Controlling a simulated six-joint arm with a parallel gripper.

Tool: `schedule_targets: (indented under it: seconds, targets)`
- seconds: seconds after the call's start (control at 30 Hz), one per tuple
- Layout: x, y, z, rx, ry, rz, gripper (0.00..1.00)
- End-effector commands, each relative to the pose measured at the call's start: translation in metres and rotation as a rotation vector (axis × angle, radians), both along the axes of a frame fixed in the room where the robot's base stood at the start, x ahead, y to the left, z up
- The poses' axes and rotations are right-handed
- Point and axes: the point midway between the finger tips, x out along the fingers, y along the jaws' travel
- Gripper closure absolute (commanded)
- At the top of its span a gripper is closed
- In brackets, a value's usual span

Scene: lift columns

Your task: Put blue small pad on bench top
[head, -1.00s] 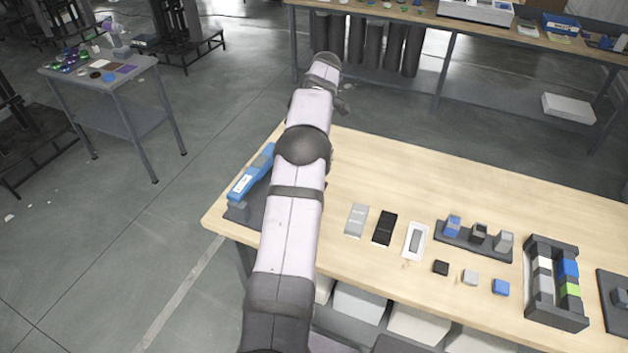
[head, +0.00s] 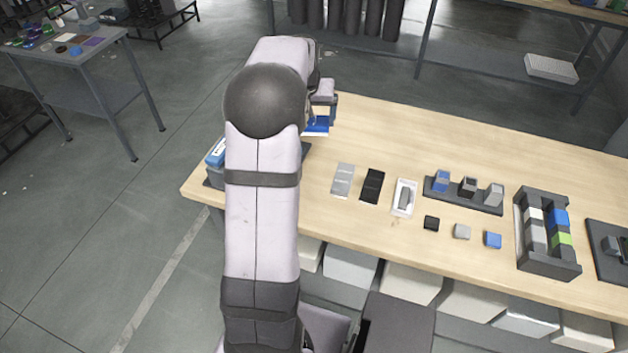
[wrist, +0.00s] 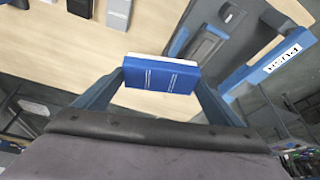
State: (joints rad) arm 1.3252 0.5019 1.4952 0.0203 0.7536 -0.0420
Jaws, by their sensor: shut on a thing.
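My gripper (wrist: 160,79) is shut on a blue small pad (wrist: 165,75) with white marks and a white edge; its fingers hold it at both ends. In the head view the pad (head: 316,126) shows blue below my gripper, left of the bench's middle, partly hidden by my arm. The wooden bench top (head: 420,140) lies below it and is mostly bare on its far side. In the wrist view the bench top (wrist: 120,45) shows behind the pad. I cannot tell how high the pad is above it.
A grey pad (head: 343,180), a black pad (head: 372,186) and a white tray (head: 411,188) lie in a row. A block holder (head: 490,208), small loose cubes (head: 462,231) and a dark rack (head: 522,222) are to the right. A blue device (head: 216,153) is partly hidden by my arm.

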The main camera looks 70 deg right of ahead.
Motion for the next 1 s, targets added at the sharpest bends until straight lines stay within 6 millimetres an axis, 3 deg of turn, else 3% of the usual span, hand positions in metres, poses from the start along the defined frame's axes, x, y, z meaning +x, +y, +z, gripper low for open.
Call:
schedule_targets:
  seconds: [0.3,0.63,1.0]
  targets:
    - [-0.018,0.012,-0.007,0.001,-0.002,-0.231,0.40]
    - [-0.022,0.015,-0.010,0.004,-0.003,-0.277,0.40]
    - [-0.022,0.016,-0.059,0.007,-0.002,-0.276,0.40]
